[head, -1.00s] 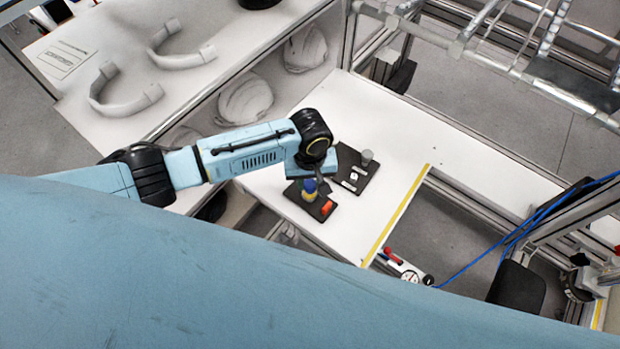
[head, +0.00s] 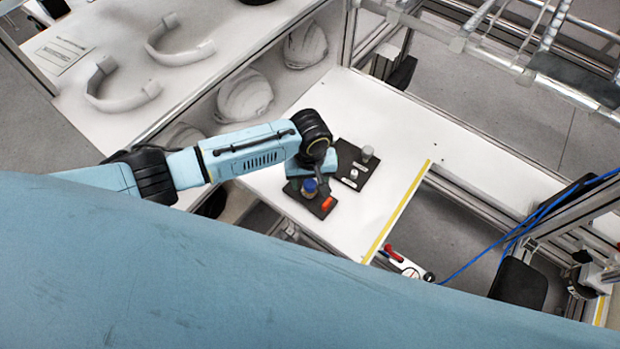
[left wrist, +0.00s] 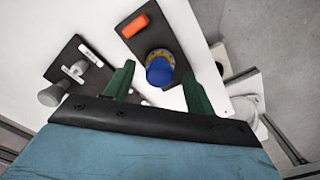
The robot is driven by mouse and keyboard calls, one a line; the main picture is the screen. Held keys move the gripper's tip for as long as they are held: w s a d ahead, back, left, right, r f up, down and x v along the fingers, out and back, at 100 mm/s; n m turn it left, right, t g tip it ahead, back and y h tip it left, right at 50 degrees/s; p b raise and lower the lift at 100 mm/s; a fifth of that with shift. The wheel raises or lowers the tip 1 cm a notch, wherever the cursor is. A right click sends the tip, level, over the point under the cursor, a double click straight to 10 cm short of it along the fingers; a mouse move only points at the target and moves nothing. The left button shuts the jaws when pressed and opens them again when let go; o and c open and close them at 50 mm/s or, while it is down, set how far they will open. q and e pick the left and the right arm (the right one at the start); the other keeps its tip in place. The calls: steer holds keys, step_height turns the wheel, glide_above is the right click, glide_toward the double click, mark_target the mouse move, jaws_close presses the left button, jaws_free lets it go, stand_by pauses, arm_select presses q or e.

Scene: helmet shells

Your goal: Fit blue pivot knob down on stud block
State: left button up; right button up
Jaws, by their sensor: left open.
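The blue pivot knob (head: 309,185) sits upright above a yellow ring, on a dark plate (left wrist: 178,46) that also carries an orange block (head: 327,204). In the left wrist view the blue knob (left wrist: 159,72) shows between the two green fingers of my left gripper (left wrist: 158,69), with a gap on each side. The gripper is open and empty. In the head view my left wrist partly covers the area behind the knob. A second dark plate (head: 376,173) holds a grey cylinder (head: 367,153) and small white parts (head: 353,174); I cannot tell which piece is the stud block.
The white table (head: 440,130) is clear to the right of the plates, up to the yellow edge strip (head: 405,205). White helmet shells (head: 245,96) lie on a shelf at the left. A red-handled tool (head: 392,252) is beyond the strip.

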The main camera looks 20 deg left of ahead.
mark_target(310, 183)
arm_select(q)
steer(key=shift+r, duration=0.1)
step_height(310, 183, up, 13)
steer(key=shift+r+p, duration=0.15)
steer(key=shift+p, duration=0.25)
stand_by(0.5)
